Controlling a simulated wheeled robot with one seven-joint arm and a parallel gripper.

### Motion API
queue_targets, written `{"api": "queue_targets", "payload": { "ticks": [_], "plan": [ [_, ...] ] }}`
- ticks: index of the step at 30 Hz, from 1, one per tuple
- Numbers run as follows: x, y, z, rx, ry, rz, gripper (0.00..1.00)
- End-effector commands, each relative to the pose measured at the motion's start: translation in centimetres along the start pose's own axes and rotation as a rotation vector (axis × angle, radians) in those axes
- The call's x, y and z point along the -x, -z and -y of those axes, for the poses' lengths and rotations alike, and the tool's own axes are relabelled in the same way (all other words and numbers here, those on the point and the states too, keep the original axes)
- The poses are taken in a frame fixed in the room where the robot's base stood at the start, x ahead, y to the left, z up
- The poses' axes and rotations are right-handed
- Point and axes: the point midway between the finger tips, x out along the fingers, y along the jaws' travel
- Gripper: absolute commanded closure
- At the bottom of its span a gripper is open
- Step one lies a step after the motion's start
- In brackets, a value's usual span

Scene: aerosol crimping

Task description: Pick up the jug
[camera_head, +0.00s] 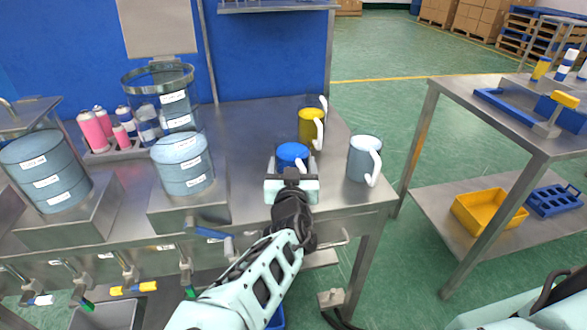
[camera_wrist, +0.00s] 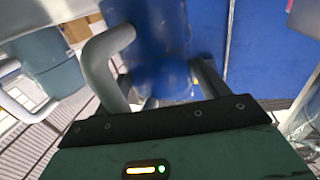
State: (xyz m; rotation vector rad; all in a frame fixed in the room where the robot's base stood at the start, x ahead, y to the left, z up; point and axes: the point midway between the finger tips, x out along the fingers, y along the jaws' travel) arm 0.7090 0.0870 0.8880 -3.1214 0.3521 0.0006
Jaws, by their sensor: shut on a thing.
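Three jugs stand in a group at the right end of the metal bench: a yellow jug (camera_head: 309,124), a grey-blue jug (camera_head: 361,160) and a blue jug (camera_head: 292,153). My gripper (camera_head: 291,172) is at the blue jug, on its near side, and hides its lower part. In the wrist view the blue jug (camera_wrist: 158,50) fills the space ahead of my gripper (camera_wrist: 165,92), with its pale curved handle on the left. The fingers are shut on the blue jug. I cannot tell whether its base touches the bench.
The grey-blue jug is close on the right, and the yellow one behind. Grey drums (camera_head: 183,163) stand on metal blocks to the left, near a rack of pink and blue cans (camera_head: 99,128). A second metal table (camera_head: 500,120) stands across a gap at right.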

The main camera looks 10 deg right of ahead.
Motion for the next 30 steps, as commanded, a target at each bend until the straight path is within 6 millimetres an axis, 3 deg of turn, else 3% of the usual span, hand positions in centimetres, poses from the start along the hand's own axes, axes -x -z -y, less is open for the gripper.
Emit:
{"api": "queue_targets", "payload": {
  "ticks": [8, 21, 30],
  "plan": [
    [0.0, 1.9, 0.0, -0.004, -0.001, -0.003, 0.69],
    [0.0, 9.0, 0.0, -0.005, 0.0, -0.003, 0.69],
    [0.0, 10.2, 0.0, -0.001, 0.001, -0.003, 0.69]
  ]
}}
